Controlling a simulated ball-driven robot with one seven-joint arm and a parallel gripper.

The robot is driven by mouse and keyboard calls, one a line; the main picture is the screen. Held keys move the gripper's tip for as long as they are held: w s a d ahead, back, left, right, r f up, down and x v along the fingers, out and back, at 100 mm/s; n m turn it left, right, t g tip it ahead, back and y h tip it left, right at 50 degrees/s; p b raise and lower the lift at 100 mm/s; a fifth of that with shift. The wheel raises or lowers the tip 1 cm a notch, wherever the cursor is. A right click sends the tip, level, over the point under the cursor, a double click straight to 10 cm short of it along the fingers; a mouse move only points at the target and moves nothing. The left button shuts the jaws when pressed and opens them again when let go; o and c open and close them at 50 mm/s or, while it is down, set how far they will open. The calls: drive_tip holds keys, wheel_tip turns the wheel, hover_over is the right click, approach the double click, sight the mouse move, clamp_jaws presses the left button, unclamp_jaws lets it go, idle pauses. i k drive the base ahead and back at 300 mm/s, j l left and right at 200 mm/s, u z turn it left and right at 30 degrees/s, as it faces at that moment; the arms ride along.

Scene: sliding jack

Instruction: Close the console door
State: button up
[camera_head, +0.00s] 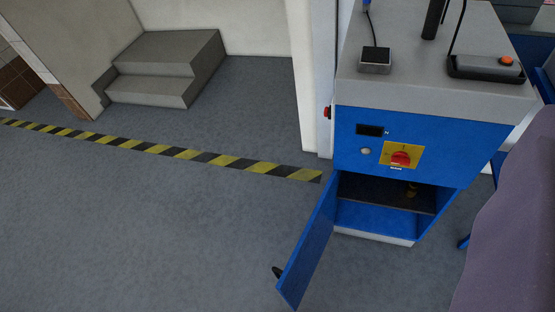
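The blue console (443,148) stands at the right of the view, with a grey top and a panel holding a red knob on a yellow plate (402,156). Its blue door (309,245) is open and swings out toward the lower left from the left side of the lower compartment. A dark handle (277,272) sticks out from the door's outer face near its free edge. The open compartment (375,216) shows a dark shelf or back area and a small brass-coloured item inside. My gripper is not in view.
Grey floor to the left is clear, crossed by a yellow and black stripe (175,152). Grey steps (165,65) stand at the back left. A white post (304,80) rises beside the console. A purplish-grey surface (510,240) fills the right edge.

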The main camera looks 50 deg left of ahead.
sight(294, 281)
drive_tip(key=k+j, duration=0.2)
drive_tip(key=j, duration=0.25)
drive_tip(key=k+j+z, duration=0.1)
drive_tip(key=k+j, duration=0.15)
drive_tip(key=j, duration=0.2)
drive_tip(key=k+j+z, duration=0.1)
drive_tip(key=k+j, duration=0.15)
drive_tip(key=j, duration=0.2)
drive_tip(key=k+j, duration=0.25)
drive_tip(key=j, duration=0.15)
drive_tip(key=k+j+z, duration=0.1)
drive_tip(key=k+j, duration=0.15)
drive_tip(key=j, duration=0.15)
drive_tip(key=i+u, duration=0.35)
drive_tip(key=i, duration=0.65)
